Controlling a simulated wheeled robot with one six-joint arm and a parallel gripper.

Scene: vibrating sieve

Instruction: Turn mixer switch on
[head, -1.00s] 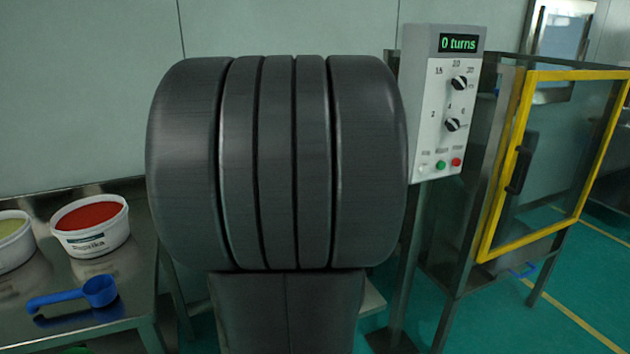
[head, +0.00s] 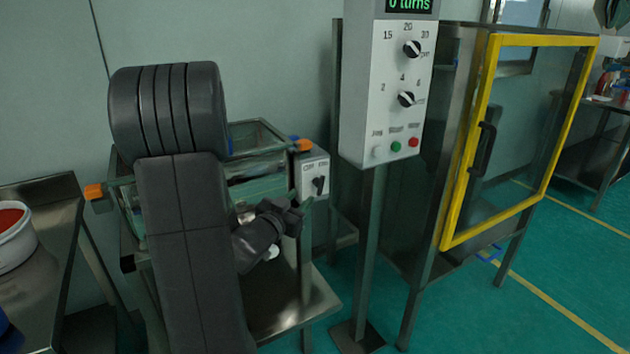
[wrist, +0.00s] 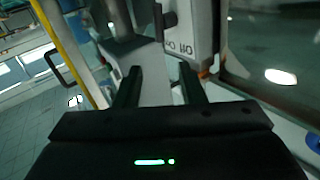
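The mixer switch box (head: 310,168) is a small light grey box with lettering that seems to read OFF at the left; the lettering at its right is too small to read surely. Its dark rotary knob (head: 318,185) sits below the lettering. My gripper (head: 292,214) is close to the box, a little below and left of the knob, apparently not touching it. In the wrist view the two dark fingers (wrist: 159,84) stand apart with nothing between them. The lettered face (wrist: 183,46) shows upside down beyond them, with a dark knob-like part (wrist: 166,18) on it.
A glass-walled tank with orange clips (head: 262,150) stands behind my arm. A control panel (head: 390,90) on a post is right of the switch box. A yellow-framed cabinet door (head: 455,185) is further right. A steel table with a paprika tub (head: 14,238) is at left.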

